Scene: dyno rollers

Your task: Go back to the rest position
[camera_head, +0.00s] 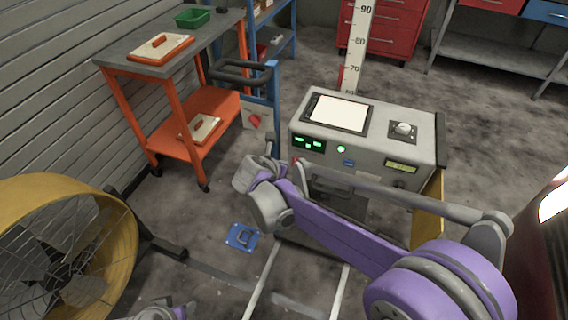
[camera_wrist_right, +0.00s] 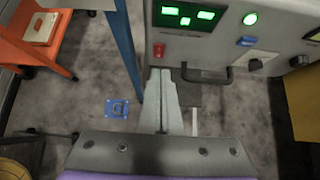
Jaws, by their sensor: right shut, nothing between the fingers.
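My right arm comes in from the right in the head view, with purple links and a grey wrist. My right gripper (camera_head: 268,148) is in front of the grey console, near its left side and beside the blue post. In the right wrist view its pale fingers (camera_wrist_right: 163,80) are shut together with nothing between them. Their tips appear just below a red switch (camera_wrist_right: 162,48) on the console; I cannot tell whether they touch it. A grey and purple part of my left arm shows at the bottom edge of the head view; its fingers are not visible.
The grey console (camera_head: 365,140) has green lit displays, a white screen and a knob. An orange cart (camera_head: 175,100) stands at the back left, a yellow-rimmed fan (camera_head: 122,240) at the front left. A blue plate (camera_head: 242,237) lies on the floor. A red cabinet (camera_head: 385,30) stands behind.

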